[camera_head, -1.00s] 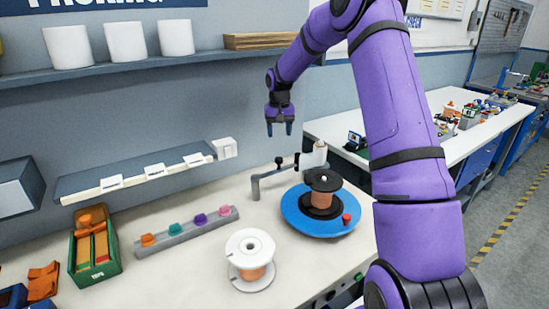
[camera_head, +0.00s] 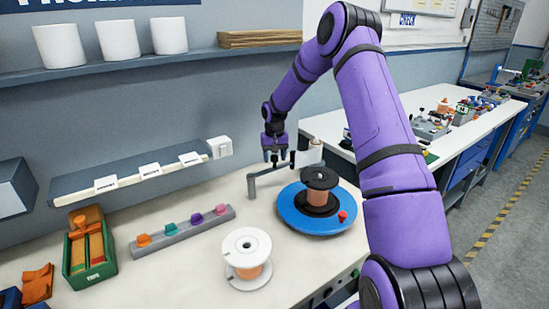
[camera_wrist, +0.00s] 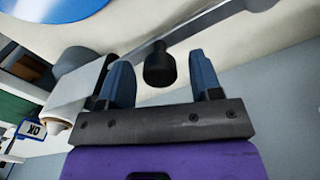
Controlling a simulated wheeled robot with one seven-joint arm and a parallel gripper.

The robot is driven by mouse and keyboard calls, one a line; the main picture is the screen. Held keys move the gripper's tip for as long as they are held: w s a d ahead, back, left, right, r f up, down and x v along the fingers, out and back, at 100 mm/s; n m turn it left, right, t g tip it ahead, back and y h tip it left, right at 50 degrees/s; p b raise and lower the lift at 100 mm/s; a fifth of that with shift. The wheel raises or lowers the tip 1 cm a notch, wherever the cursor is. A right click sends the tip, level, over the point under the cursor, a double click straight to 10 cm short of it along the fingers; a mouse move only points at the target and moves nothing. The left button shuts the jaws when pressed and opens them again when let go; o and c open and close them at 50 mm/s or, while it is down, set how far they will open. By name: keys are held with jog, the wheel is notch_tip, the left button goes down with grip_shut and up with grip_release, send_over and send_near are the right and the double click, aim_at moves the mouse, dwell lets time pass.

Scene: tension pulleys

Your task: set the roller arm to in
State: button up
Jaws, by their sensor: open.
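The grey roller arm (camera_head: 265,176) is a thin bent bar on the bench, left of and behind the blue round turntable (camera_head: 299,222). A copper-coloured spool with black flanges (camera_head: 319,189) stands on the turntable. The arm's black knob (camera_wrist: 160,68) stands up from the bar, which crosses the wrist view diagonally. My gripper (camera_head: 275,157) is open at the knob. In the wrist view, the knob shows between my two blue fingertips (camera_wrist: 162,78), with a gap on each side. In the head view, my fingers partly hide the knob.
A white-flanged spool (camera_head: 247,251) stands in front on the bench. A grey rail with coloured knobs (camera_head: 183,231) lies to the left, near a green bin (camera_head: 83,259). A low grey shelf (camera_head: 132,172) is on the wall behind.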

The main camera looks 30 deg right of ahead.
jog(key=shift+f, duration=0.15)
jog(key=shift+c, duration=0.2)
grip_shut()
jog(key=shift+s, duration=0.1)
jog(key=s+a+m, duration=0.4)
jog(key=s+m, duration=0.4)
jog(key=m, duration=0.2)
jog(key=shift+s+m, duration=0.25)
jog(key=shift+m, duration=0.05)
jog(key=shift+a, duration=0.1)
dwell(0.5)
